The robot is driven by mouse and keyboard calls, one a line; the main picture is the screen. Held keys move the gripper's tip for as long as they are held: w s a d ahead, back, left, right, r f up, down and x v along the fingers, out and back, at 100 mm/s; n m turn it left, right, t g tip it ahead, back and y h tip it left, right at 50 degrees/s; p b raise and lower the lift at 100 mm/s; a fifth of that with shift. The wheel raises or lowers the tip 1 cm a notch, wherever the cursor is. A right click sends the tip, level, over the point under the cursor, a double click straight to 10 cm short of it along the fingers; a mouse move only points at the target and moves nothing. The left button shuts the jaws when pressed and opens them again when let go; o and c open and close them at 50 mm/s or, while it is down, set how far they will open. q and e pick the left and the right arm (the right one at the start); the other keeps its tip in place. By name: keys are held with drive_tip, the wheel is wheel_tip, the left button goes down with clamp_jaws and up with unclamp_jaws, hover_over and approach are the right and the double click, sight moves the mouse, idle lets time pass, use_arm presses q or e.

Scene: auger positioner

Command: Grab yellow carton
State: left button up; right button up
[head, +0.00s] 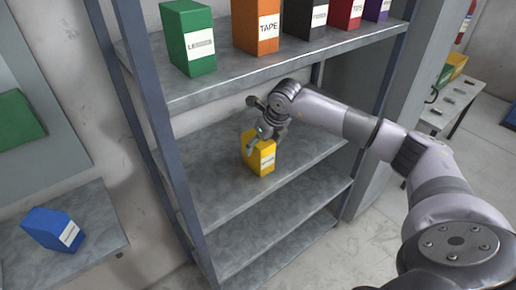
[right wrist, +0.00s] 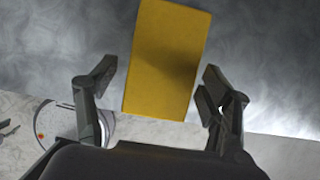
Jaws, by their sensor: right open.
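The yellow carton (head: 262,158) stands upright on the middle shelf of the metal rack, with a white label on its front. My right gripper (head: 258,133) is at the top of the carton in the head view, partly covering its upper left. In the right wrist view the yellow carton (right wrist: 168,60) lies ahead, between the lines of the two open fingers (right wrist: 158,90). A gap shows on each side of the carton there. My left gripper is not in view.
The shelf above (head: 285,66) holds green, orange, black, red and purple cartons, close over my right arm. Rack posts (head: 157,120) stand at the left and right. A blue carton (head: 53,229) sits on a separate shelf at left. The middle shelf is otherwise clear.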

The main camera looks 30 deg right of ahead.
drive_tip(key=shift+w+a+p, duration=0.1)
drive_tip(key=shift+w+p, duration=0.2)
drive_tip(key=shift+w, duration=0.4)
drive_tip(key=p+x, duration=0.1)
drive_tip(key=x, duration=0.3)
drive_tip(key=shift+w+f, duration=0.15)
drive_tip(key=shift+f, duration=0.4)
drive_tip(key=shift+c, duration=0.4)
drive_tip(key=shift+r, duration=0.1)
drive_tip(key=c, duration=1.2)
